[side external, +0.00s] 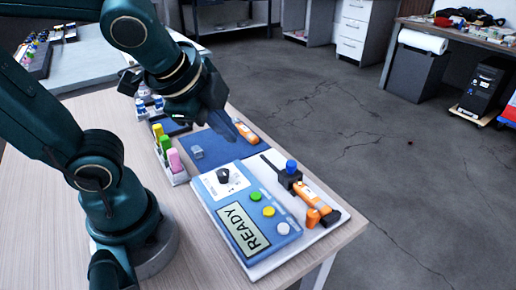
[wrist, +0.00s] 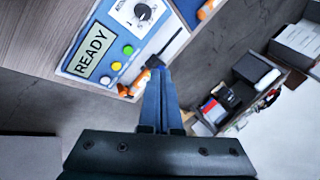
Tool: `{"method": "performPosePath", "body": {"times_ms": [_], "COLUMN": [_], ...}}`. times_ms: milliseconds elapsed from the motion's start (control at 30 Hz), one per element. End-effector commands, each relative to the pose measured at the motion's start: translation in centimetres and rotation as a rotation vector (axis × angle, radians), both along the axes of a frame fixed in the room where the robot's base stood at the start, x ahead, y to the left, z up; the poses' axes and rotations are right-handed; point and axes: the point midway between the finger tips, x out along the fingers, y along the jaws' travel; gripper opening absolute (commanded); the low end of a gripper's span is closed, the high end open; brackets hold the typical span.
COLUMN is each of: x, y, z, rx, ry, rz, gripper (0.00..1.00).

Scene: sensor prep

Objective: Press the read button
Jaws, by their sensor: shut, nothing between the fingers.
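A blue instrument panel (side external: 217,199) lies on a pale base plate near the table's front right corner. Its display (side external: 244,230) reads READY. A green button (side external: 255,196), a yellow button (side external: 268,211) and a white button (side external: 283,228) sit in a row beside the display; no label tells which is the read button. A black dial (side external: 223,175) is on the panel. My gripper (side external: 238,139) is shut and empty, above the blue mat behind the panel. In the wrist view my fingers (wrist: 158,72) point beside the panel, apart from the green button (wrist: 128,50).
An orange probe (side external: 315,196) and a dark holder with a blue knob (side external: 291,167) stand along the plate's right side. A blue mat (side external: 217,148) holds a small grey block (side external: 197,152) and an orange-handled tool (side external: 247,132). Colored bottles (side external: 165,147) stand in a rack to the left.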

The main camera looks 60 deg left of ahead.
Motion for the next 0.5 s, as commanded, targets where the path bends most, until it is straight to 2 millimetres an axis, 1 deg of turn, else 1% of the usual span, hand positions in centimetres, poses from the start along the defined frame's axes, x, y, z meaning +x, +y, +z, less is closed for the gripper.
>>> {"method": "performPosePath", "body": {"times_ms": [33,167,200,300,400,500], "x": [0.7,2.6,3.2,4.2,4.5,4.3], "y": [-0.6,-2.4,-3.3,-5.6,-7.9,-9.8], "z": [-0.1,-0.2,-0.3,-0.7,-1.2,-1.9], "rx": [0.081,0.303,0.367,0.505,0.598,0.644], "ry": [0.020,0.055,0.063,0.073,0.075,0.076], "rz": [-0.125,-0.447,-0.543,-0.754,-0.909,-1.005], "gripper": [0.00,0.00,0.00,0.00,0.00,0.00]}}
